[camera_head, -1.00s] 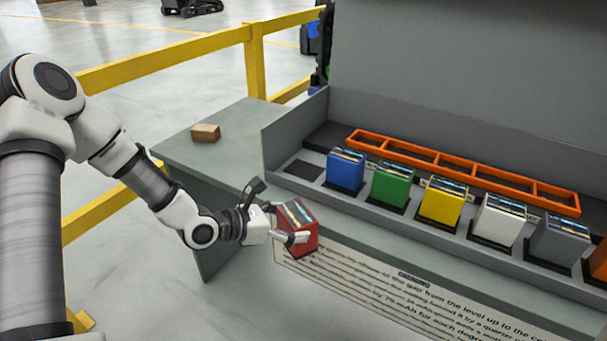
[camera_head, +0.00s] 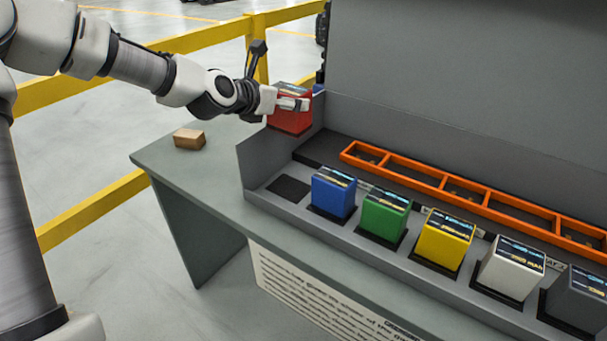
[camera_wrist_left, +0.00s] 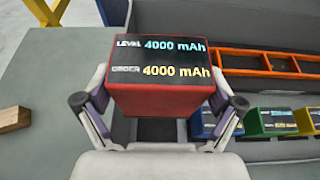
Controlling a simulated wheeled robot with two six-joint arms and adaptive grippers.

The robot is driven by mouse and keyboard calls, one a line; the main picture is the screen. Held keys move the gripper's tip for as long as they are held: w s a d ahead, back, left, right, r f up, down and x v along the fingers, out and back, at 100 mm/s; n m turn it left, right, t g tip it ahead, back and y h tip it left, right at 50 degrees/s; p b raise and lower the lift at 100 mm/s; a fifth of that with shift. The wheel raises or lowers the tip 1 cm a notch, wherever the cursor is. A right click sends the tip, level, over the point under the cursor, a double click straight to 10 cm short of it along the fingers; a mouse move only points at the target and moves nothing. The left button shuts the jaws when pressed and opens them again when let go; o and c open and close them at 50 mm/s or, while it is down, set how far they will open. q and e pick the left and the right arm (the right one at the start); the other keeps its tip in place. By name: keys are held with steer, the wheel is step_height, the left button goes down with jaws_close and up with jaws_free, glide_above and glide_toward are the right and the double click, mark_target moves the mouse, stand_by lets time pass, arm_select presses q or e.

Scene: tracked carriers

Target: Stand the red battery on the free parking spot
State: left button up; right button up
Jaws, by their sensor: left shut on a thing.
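The red battery (camera_head: 290,119) is held upright in my left gripper (camera_head: 296,104), up in the air near the left end wall of the grey bench tray. In the left wrist view the red battery (camera_wrist_left: 165,100) sits between both fingers, its top label reading LEVEL 4000 mAh and ORDER 4000 mAh. The free parking spot (camera_head: 288,188) is a bare dark square at the left end of the row, left of the blue battery (camera_head: 333,193). In the left wrist view, part of a dark patch shows below the red battery. My right gripper is not in view.
Green (camera_head: 384,214), yellow (camera_head: 444,240), white (camera_head: 511,267) and grey (camera_head: 573,300) batteries stand right of the blue one. An orange divided frame (camera_head: 470,193) lies behind them. A brown block (camera_head: 189,138) lies on the table's left. A tall grey panel (camera_head: 450,65) rises behind.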

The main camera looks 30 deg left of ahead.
mark_target(282, 123)
arm_select(q)
steer(key=f, duration=0.1)
steer(key=s+f, duration=0.1)
steer(key=f, duration=0.3)
steer(key=shift+s, duration=0.35)
steer(key=f, duration=0.8)
steer(key=f+b, duration=0.1)
steer(key=f, duration=0.3)
steer(key=shift+w, duration=0.4)
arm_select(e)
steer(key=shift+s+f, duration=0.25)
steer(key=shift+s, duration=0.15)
arm_select(q)
steer(key=shift+s, duration=0.1)
steer(key=shift+f, duration=0.1)
steer(key=o, duration=1.5)
steer(key=shift+c, duration=0.2)
steer(key=shift+d, duration=0.1)
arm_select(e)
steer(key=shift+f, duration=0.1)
